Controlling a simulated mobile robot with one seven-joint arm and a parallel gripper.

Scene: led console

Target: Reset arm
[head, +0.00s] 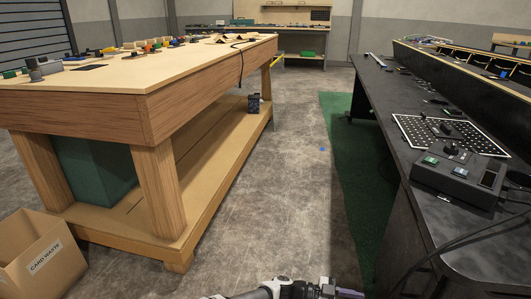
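My arm shows only at the bottom edge of the head view, low in the aisle between the wooden workbench and the dark console desk. My gripper (345,292) points to the right and is partly cut off by the frame. I cannot tell whether its fingers are open or shut. No held object can be made out. The black console box (455,178) with small buttons sits on the dark desk (425,130) at right, apart from my gripper.
The wooden workbench (120,108) at left carries small colourful parts. A cardboard box (42,252) marked "CARD WASTE" stands at lower left. A white-edged perforated panel (415,133) lies on the desk. Cables hang at lower right. The concrete aisle (265,205) is mostly clear.

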